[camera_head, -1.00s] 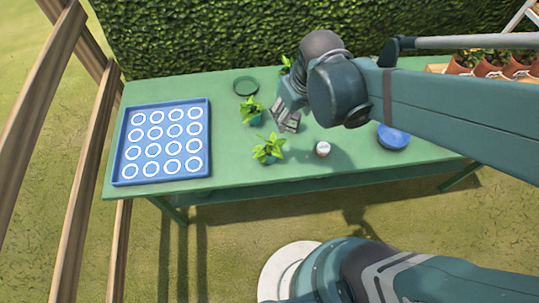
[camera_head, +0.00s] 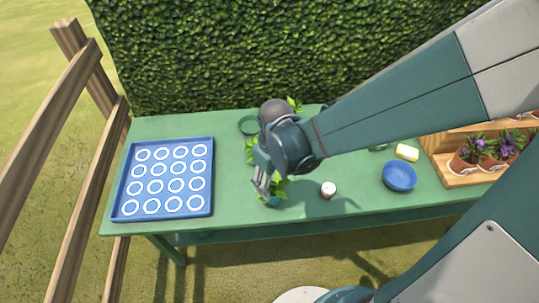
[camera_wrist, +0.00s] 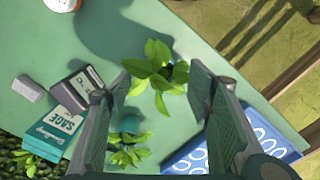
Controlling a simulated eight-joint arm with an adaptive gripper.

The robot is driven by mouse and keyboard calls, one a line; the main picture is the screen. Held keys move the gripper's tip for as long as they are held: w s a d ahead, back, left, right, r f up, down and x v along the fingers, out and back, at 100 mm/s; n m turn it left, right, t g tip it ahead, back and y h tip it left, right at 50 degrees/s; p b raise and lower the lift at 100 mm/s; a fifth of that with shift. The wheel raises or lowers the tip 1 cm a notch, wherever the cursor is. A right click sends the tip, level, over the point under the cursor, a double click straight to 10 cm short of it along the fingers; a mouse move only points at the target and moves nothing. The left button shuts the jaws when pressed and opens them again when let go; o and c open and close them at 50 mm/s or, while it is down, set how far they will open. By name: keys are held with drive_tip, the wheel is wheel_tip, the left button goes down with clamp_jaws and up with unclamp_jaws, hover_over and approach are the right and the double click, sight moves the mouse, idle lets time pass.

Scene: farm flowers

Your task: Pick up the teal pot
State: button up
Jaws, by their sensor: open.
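A leafy plant in a teal pot (camera_head: 273,201) stands near the table's front edge. In the wrist view its leaves (camera_wrist: 155,70) lie between my fingertips and largely hide the pot. My gripper (camera_head: 264,186) is open just above and beside this plant; its two spread fingers (camera_wrist: 152,88) also show in the wrist view. A second leafy plant (camera_head: 250,150) stands farther back, partly hidden by my arm. In the wrist view that plant (camera_wrist: 125,155) shows a teal pot (camera_wrist: 130,123) near the left finger. A third plant (camera_head: 294,104) shows at the back.
A blue tray with white rings (camera_head: 132,213) lies at left. Seed packets (camera_wrist: 57,127) lie left in the wrist view.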

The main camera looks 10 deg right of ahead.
sight(273, 190)
drive_tip(key=shift+a+f, duration=0.1)
drive_tip(key=shift+f, duration=0.15)
drive_tip(key=shift+f+b, duration=0.4)
drive_tip(key=shift+f, duration=0.9)
drive_tip(key=shift+f, duration=0.15)
drive_tip(key=shift+w+f+b, duration=0.15)
drive_tip(key=shift+f+b, duration=0.9)
drive_tip(key=shift+f, duration=1.4)
drive_tip(key=shift+c, duration=0.5)
drive_tip(key=c, duration=1)
